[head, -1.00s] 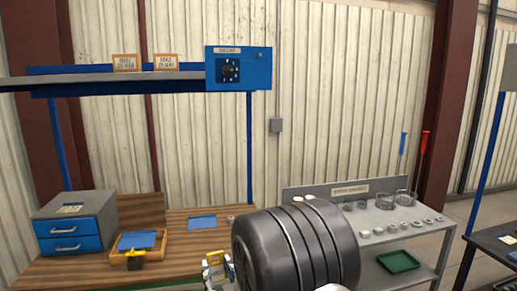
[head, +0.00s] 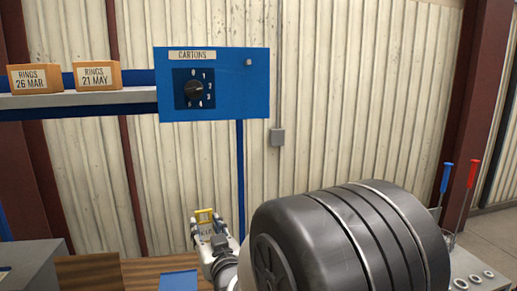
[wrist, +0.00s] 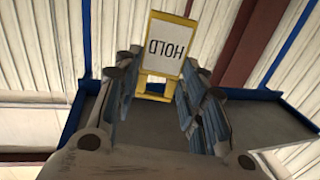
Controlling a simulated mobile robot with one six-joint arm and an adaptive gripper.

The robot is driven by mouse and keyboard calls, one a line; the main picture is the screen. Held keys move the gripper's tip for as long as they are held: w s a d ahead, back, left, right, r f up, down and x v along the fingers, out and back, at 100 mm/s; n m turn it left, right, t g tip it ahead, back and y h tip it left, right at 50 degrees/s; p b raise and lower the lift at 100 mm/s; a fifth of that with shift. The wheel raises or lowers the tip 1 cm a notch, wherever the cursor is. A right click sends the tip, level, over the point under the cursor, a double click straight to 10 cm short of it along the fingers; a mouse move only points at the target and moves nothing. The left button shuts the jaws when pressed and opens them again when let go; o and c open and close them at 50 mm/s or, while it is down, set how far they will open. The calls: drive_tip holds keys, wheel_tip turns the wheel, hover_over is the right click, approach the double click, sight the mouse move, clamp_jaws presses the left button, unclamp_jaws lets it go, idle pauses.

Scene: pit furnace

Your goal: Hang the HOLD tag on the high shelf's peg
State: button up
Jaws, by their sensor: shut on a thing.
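The HOLD tag (head: 204,215) has a yellow frame and a white face. It is also in the wrist view (wrist: 166,48), where its lettering reads upside down. My gripper (head: 207,227) is shut on the tag's yellow lower part, and the face sticks out past the fingertips (wrist: 160,74). The high shelf (head: 75,98) crosses the upper left of the head view. A small grey round peg (head: 249,62) sticks out near the top right of the blue CARTONS panel (head: 215,105) at the shelf's end. The tag is well below and left of the peg, apart from it.
A dial (head: 194,88) is on the panel. Two orange cartons, RINGS 26 MAR (head: 36,78) and RINGS 21 MAY (head: 97,75), stand on the shelf. A blue upright (head: 240,170) runs below the panel. My dark arm covers the lower right. Open air lies between tag and panel.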

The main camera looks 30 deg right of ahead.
drive_tip(key=s+d+r+m+h+p, duration=0.1)
drive_tip(key=s+d+r+p, duration=0.3)
drive_tip(key=r, duration=0.9)
drive_tip(key=s+d+r+m+h+p, duration=0.1)
drive_tip(key=s+d+r+h+p, duration=0.15)
drive_tip(key=r+p, duration=0.75)
drive_tip(key=s+d+r+h+p, duration=0.1)
drive_tip(key=s+d+r, duration=0.25)
drive_tip(key=r, duration=1.35)
drive_tip(key=shift+g+y, duration=0.25)
drive_tip(key=shift+g, duration=0.05)
drive_tip(key=shift+f+p+x, duration=0.2)
drive_tip(key=shift+p+x, duration=0.55)
drive_tip(key=shift+x, duration=1.3)
drive_tip(key=shift+f+p+x, duration=0.25)
drive_tip(key=shift+p+x, duration=0.5)
drive_tip(key=shift+x, duration=1.25)
drive_tip(key=shift+w+d+f+b, duration=0.1)
drive_tip(key=shift+w+f+b, duration=0.6)
drive_tip(key=shift+b, duration=0.3)
drive_tip(key=shift+r, duration=0.15)
drive_tip(key=o, duration=0.9)
drive_tip(key=shift+o, duration=0.2)
